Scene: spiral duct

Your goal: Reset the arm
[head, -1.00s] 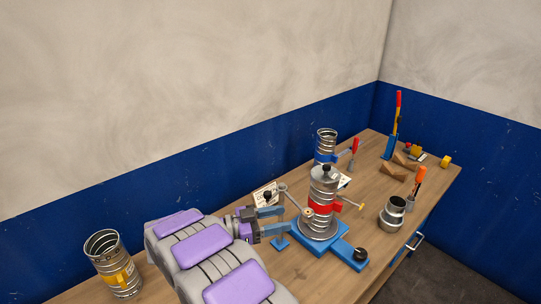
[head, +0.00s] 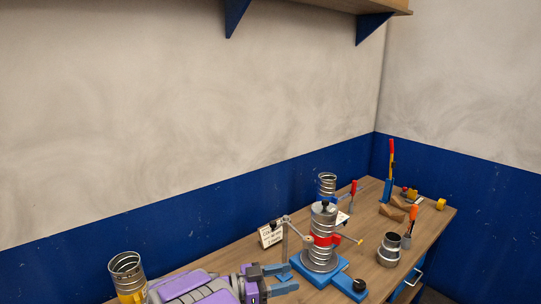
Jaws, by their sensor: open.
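My gripper (head: 283,279) is at the lower middle of the head view, at the end of my grey and purple arm. Its two blue-grey fingers are apart, with nothing seen between them. They point right, toward a spiral duct (head: 321,256) with a red band that stands upright on a blue fixture (head: 343,281). The fixture's left part lies close to the fingertips; I cannot tell whether they touch. Most of my arm is cut off by the bottom edge of the picture.
Another duct (head: 126,272) with a yellow clamp stands at the far left. A duct with a blue band (head: 327,186), a small sign (head: 270,235), a metal collar (head: 389,249), an orange-handled tool (head: 411,222) and a red lever (head: 391,160) share the wooden bench. A shelf (head: 350,6) hangs above.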

